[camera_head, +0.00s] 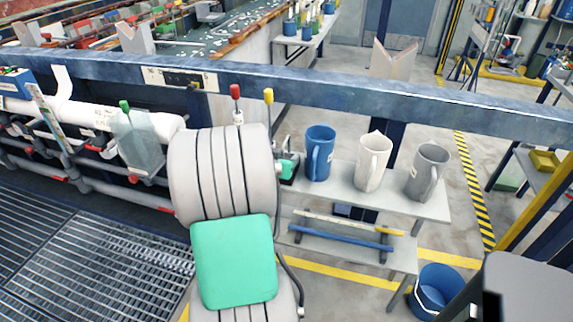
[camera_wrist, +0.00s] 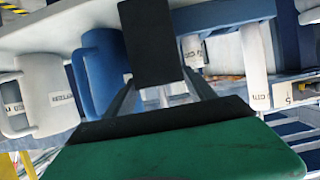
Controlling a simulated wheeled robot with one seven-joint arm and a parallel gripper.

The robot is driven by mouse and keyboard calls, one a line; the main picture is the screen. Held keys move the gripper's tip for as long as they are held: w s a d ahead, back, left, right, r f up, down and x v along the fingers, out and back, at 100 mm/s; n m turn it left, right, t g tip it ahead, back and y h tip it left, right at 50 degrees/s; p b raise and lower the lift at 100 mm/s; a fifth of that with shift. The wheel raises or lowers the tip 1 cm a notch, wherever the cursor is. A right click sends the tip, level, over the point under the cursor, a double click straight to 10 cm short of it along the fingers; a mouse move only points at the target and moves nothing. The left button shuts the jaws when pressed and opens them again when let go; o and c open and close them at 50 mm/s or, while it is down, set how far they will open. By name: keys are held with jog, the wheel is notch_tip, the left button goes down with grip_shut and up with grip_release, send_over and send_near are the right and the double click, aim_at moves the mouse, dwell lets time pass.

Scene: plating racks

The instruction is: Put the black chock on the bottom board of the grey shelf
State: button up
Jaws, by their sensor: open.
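In the head view my gripper (camera_head: 288,169) is partly hidden behind my own arm, at the left end of the grey shelf (camera_head: 432,207), left of the blue jug. It is open. In the wrist view a dark block (camera_wrist: 152,42) stands beyond the green and black part of my gripper; I cannot tell whether it is the black chock or a finger. I cannot pick out the chock for sure in the head view. The bottom board (camera_head: 398,263) shows below the upper one. A blue and a pale bar run across above it; its left part is hidden by my arm.
The blue jug (camera_head: 319,153), white jug (camera_head: 373,162) and grey jug (camera_head: 427,172) stand on the upper board. A blue bucket (camera_head: 436,289) stands on the floor to the right. Pipes lie left.

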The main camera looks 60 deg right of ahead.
jog(key=x, duration=0.4)
jog(key=shift+d+f, duration=0.25)
jog(key=shift+f, duration=0.1)
jog(key=shift+a, duration=0.1)
grip_shut()
jog(key=shift+r, duration=0.15)
